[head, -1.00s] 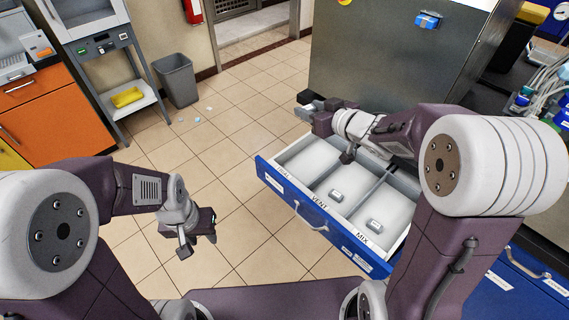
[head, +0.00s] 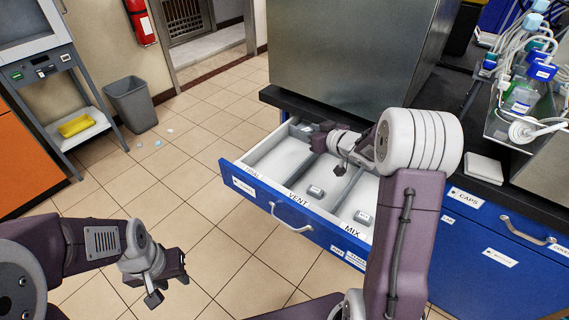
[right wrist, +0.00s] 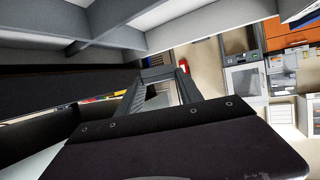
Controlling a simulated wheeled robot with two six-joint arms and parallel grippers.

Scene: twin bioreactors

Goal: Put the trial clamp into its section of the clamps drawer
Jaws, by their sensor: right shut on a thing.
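The clamps drawer (head: 243,184) is pulled open, with a blue front and white sections labelled VENT and MIX; the leftmost label is hard to read. One small grey clamp (head: 316,191) lies in the VENT section and another (head: 363,217) in the MIX section. My right gripper (head: 320,141) is over the back of the drawer, around the leftmost section. It is shut on a grey thing, likely the trial clamp (right wrist: 157,74), seen between the fingertips in the right wrist view. My left gripper (head: 178,267) hangs over the floor left of the drawer; its fingers are not clear.
A metal cabinet (head: 345,55) stands on the dark counter behind the drawer. Bottles and tubing on a rack (head: 520,95) are at the right. A grey bin (head: 132,104) stands far left.

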